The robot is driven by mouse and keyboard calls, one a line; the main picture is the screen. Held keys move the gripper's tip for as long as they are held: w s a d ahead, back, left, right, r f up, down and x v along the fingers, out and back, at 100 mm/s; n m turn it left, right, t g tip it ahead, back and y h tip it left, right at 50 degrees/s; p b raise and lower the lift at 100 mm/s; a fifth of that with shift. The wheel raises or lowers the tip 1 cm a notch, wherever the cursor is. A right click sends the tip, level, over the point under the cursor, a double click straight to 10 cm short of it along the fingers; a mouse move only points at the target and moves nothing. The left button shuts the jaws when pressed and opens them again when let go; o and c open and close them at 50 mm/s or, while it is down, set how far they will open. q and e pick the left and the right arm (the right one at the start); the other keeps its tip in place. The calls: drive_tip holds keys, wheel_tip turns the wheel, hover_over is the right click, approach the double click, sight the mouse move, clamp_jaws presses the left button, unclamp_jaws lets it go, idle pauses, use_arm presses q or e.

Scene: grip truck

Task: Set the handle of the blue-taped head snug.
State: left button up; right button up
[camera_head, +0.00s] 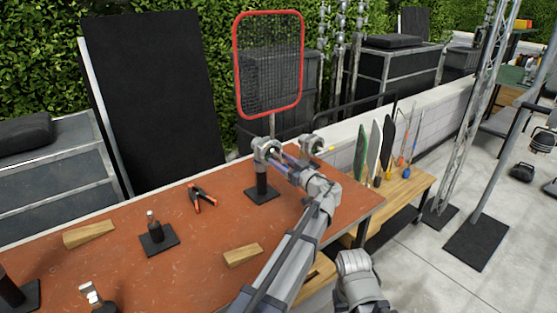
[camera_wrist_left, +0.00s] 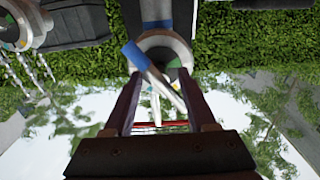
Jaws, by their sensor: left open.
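The grip head (camera_head: 264,147) is a grey round head on a short black post, standing at the table's far edge. In the left wrist view its round disc (camera_wrist_left: 165,42) is close ahead, with blue tape (camera_wrist_left: 157,24) above it. A pale handle with a blue end (camera_wrist_left: 135,56) slants across the space between my fingers. My left gripper (camera_head: 278,160) is open at the head, and its two fingers (camera_wrist_left: 160,92) stand either side of the handle. I cannot tell whether they touch it. My right gripper is not in view.
A red-framed mesh panel (camera_head: 270,70) rises behind the head. The brown table (camera_head: 120,215) carries orange-handled clamps (camera_head: 202,198), wooden wedges (camera_head: 89,234) and a small post on a black base (camera_head: 158,240). A second round head (camera_head: 311,143) shows just right. Flags and rods stand farther right.

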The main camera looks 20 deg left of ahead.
use_arm(q)
drive_tip(key=shift+x, duration=0.9)
clamp_jaws()
